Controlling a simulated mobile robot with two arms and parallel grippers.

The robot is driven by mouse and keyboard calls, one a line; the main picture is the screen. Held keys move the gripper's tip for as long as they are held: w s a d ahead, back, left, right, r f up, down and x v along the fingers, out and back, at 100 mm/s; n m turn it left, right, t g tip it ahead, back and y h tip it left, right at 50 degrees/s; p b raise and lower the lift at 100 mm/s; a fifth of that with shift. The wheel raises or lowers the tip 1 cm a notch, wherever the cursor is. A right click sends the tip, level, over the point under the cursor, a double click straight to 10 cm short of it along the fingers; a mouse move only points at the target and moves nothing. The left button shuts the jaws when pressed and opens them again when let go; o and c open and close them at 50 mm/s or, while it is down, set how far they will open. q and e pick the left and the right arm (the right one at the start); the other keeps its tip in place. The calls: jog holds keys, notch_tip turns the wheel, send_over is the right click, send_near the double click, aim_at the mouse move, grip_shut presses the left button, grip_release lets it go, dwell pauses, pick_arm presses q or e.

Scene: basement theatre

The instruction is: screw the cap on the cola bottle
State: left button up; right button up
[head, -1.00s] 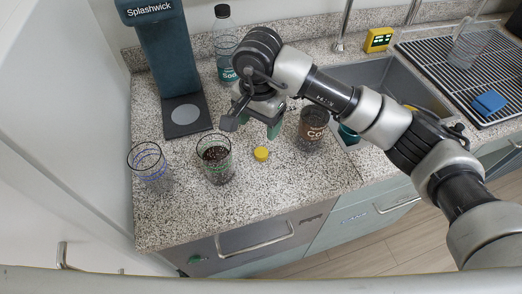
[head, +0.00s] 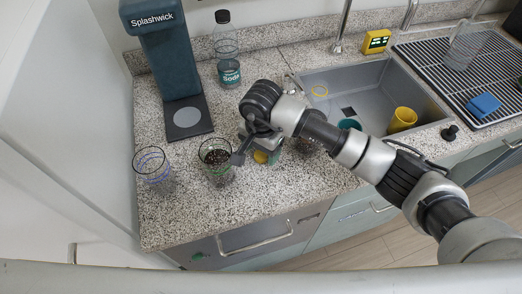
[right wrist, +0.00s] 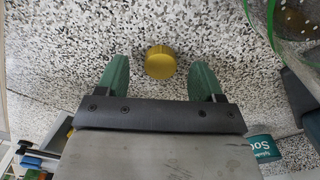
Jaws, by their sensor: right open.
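The yellow cap (head: 261,157) lies on the speckled counter, partly covered by my right gripper (head: 256,150) in the head view. In the right wrist view the cap (right wrist: 160,62) sits just beyond and between the green fingertips of the open right gripper (right wrist: 159,78); neither finger touches it. The brown cola bottle (head: 305,148) stands right of the cap, mostly hidden behind my right arm; its mouth cannot be seen. My left gripper is not in view.
A glass with dark contents (head: 215,157) stands close left of the gripper, and an empty blue-ringed glass (head: 152,168) further left. A soda bottle (head: 228,70) and a drink machine (head: 160,60) stand behind. The sink (head: 375,90) holds a yellow cup (head: 402,119).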

aim_at(263, 154)
jog(key=shift+f, duration=0.55)
jog(key=c, duration=1)
jog(key=shift+r, duration=0.15)
jog(key=shift+r+b, duration=0.4)
jog(key=shift+r, duration=0.2)
jog(key=r, duration=0.2)
jog(key=r+b, duration=0.1)
jog(key=shift+s+d, duration=0.1)
jog(key=shift+d, duration=0.15)
jog(key=s+d+r+b, duration=0.2)
jog(key=s+d+r, duration=0.4)
jog(key=d, duration=0.3)
jog(key=shift+s+r+b, duration=0.3)
jog(key=shift+s+b, duration=0.05)
jog(key=shift+s, duration=0.05)
